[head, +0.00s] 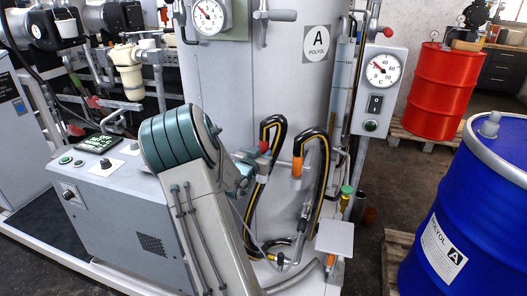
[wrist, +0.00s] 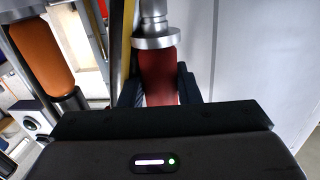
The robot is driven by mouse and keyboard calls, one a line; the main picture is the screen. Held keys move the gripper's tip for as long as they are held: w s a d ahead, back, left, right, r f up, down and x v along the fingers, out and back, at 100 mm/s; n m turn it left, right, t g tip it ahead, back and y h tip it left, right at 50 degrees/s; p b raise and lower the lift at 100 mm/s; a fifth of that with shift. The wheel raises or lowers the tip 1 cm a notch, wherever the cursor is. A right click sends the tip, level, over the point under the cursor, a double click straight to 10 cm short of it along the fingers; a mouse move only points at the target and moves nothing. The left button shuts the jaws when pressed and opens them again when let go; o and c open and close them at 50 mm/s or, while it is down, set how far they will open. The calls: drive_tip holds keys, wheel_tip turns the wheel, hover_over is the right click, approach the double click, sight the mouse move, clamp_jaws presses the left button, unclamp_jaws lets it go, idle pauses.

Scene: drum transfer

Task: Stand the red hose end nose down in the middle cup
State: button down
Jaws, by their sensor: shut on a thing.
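My gripper (wrist: 157,88) is shut on the red hose end (wrist: 160,70), with a dark finger on either side of its red sleeve. A silver collar sits against the sleeve in the wrist view. In the head view the red hose end (head: 264,147) shows small in front of the tank, at the end of a black and yellow hose; my gripper (head: 250,165) is partly hidden by my arm.
An orange hose end (head: 296,167) hangs close to the right of the red one; it also shows at left in the wrist view (wrist: 42,55). A pale square plate (head: 335,238) stands before the cups. A blue drum (head: 470,215) stands at right.

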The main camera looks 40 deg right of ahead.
drive_tip(key=shift+f+b, duration=1.7)
drive_tip(key=shift+f, duration=0.1)
drive_tip(key=shift+f, duration=0.25)
drive_tip(key=c, duration=1)
unclamp_jaws()
drive_tip(key=shift+f, duration=0.1)
drive_tip(key=v, duration=1.4)
drive_tip(key=shift+w, duration=0.15)
